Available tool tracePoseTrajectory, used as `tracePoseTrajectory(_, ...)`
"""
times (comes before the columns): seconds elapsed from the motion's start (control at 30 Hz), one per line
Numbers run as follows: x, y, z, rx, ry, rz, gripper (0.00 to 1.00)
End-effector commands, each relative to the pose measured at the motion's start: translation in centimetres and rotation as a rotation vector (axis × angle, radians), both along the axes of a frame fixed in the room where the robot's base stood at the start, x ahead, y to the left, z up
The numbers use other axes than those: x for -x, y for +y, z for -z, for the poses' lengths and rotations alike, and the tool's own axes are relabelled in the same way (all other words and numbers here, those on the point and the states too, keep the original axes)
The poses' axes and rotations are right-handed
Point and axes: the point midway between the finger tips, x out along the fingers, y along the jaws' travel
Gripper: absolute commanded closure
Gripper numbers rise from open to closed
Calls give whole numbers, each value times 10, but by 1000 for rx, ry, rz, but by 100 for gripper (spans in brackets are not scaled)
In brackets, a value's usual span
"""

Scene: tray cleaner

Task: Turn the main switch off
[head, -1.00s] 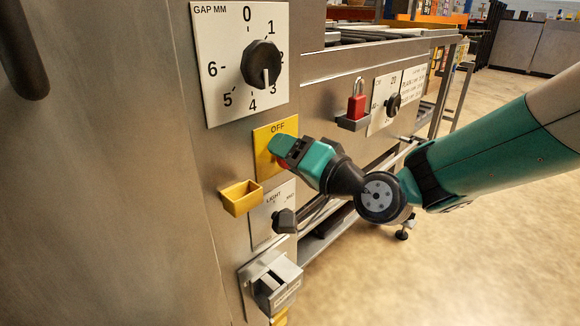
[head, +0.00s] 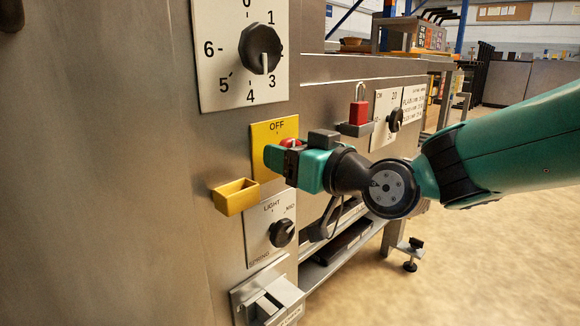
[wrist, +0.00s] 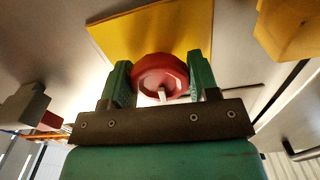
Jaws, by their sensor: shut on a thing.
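The main switch is a red rotary knob (wrist: 160,77) on a yellow plate (head: 261,134) marked OFF at the top. In the head view most of the knob is hidden behind my gripper (head: 279,154), with a bit of red showing above the fingers. In the wrist view my gripper (wrist: 162,82) has its two green fingers on either side of the knob, shut on it. A pale mark shows on the knob's near edge. The lower part of the yellow plate is covered by the gripper in the head view.
A gap dial (head: 261,50) sits above the yellow plate. A yellow bin (head: 236,197) juts out at its lower left. A light/spring selector knob (head: 282,232) is below. Open floor lies at right.

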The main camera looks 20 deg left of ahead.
Motion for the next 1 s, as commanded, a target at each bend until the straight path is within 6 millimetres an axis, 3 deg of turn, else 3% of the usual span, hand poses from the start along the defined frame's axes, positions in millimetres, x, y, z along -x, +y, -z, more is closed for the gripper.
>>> tracePoseTrajectory(0.73,0,0,2,39,-81,-1,69)
tracePoseTrajectory(0.77,0,0,2,39,-81,-1,43)
tracePoseTrajectory(0.87,0,0,1,38,-81,-1,20)
tracePoseTrajectory(1.0,0,0,1,37,-81,-1,20)
